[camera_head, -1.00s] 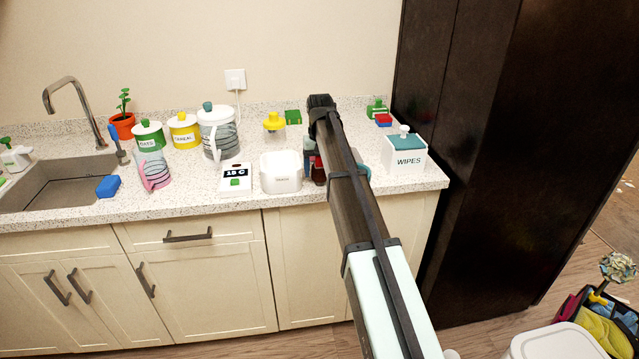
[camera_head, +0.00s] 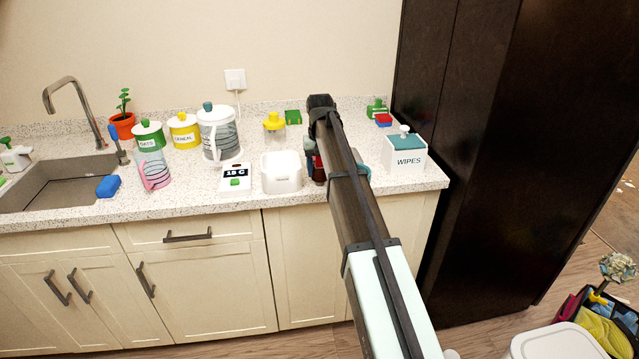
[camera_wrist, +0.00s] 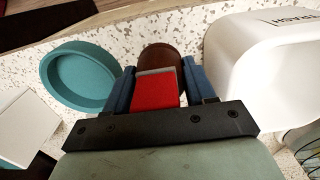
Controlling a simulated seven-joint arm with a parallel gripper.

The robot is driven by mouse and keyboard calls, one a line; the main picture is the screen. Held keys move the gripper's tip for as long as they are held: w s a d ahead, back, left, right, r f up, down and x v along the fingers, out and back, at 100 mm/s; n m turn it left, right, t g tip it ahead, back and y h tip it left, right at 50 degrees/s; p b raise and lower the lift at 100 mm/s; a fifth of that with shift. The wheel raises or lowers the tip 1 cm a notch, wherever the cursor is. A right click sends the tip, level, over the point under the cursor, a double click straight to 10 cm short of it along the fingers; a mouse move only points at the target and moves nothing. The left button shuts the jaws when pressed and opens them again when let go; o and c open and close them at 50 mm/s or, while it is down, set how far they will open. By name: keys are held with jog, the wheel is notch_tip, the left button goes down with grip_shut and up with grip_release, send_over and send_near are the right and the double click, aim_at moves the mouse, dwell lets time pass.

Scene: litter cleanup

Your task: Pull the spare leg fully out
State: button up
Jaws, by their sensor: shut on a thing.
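My gripper (camera_wrist: 158,72) points down over the right part of the counter, its blue fingers on either side of a red block with a grey edge (camera_wrist: 156,90). It is shut on this block. A dark brown rounded thing (camera_wrist: 160,55) lies just beyond the block, between the fingertips; I cannot tell whether the two are joined. In the head view my arm hides most of this spot, and only a dark red patch (camera_head: 319,167) shows left of the arm. I cannot make out which part is the spare leg.
A white trash bin (camera_wrist: 262,60) stands close right of the fingers in the wrist view. A round teal dish (camera_wrist: 78,75) lies close on the left. A wipes box (camera_head: 405,157) stands right of my arm, a scale (camera_head: 235,178) left of the bin. A dark cabinet (camera_head: 500,150) bounds the right.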

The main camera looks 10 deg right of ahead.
jog(key=shift+r, duration=0.9)
dwell(0.8)
jog(key=shift+r, duration=2.25)
